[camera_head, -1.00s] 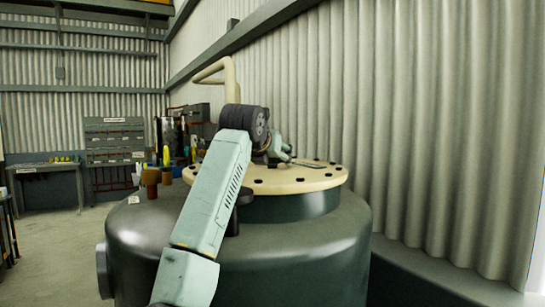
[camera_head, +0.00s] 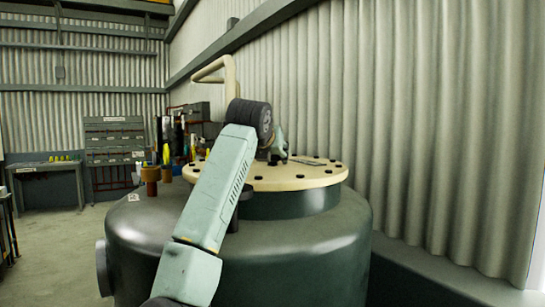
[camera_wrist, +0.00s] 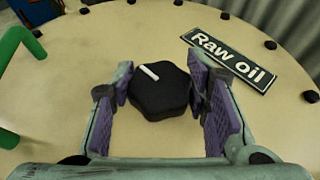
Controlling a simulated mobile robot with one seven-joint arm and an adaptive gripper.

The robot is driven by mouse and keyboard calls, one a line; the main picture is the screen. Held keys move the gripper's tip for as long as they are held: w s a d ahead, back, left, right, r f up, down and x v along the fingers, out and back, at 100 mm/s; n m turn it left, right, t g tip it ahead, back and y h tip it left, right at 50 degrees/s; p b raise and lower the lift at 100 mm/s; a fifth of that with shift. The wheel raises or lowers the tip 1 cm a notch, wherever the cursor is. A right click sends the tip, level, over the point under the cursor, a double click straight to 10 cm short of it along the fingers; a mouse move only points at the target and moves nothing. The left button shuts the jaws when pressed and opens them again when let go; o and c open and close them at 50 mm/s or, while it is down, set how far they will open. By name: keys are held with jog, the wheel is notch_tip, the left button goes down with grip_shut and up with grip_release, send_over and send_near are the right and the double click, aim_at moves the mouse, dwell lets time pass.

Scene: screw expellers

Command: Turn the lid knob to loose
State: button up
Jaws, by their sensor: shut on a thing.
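The lid knob (camera_wrist: 160,94) is black and lobed, with a white pointer line on top that points to the upper left in the wrist view. It sits on the cream, bolted lid (camera_head: 315,178) of the dark green tank. My gripper (camera_wrist: 162,88) has its purple pads on the left and right sides of the knob and is shut on it. In the head view my gripper is seen at the lid behind my arm's wrist, and the knob is hidden there.
A "Raw oil" plate (camera_wrist: 230,57) lies on the lid right of the knob. A green handle (camera_wrist: 14,75) stands at the left. Dark bolts ring the lid edge. A cream pipe (camera_head: 230,75) rises behind, and the corrugated wall (camera_head: 400,120) is close at the right.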

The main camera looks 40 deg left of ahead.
jog(key=n+g+y+b, duration=0.2)
jog(key=n+y, duration=0.1)
jog(key=shift+d, duration=0.1)
jog(key=n+g+y+b, duration=0.1)
jog(key=n+g+y, duration=0.1)
jog(key=shift+r+n, duration=0.1)
jog(key=shift+n, duration=0.2)
jog(key=n+g+y+p, duration=0.1)
jog(key=n+g+p, duration=0.1)
jog(key=n+g, duration=0.1)
jog(key=shift+r+g+y, duration=0.15)
jog(key=shift+g+y, duration=0.25)
jog(key=shift+n+g+y+p, duration=0.3)
jog(key=shift+n+g+p, duration=0.65)
jog(key=shift+n+g, duration=0.35)
jog(key=shift+f, duration=0.25)
jog(key=o, duration=1.2)
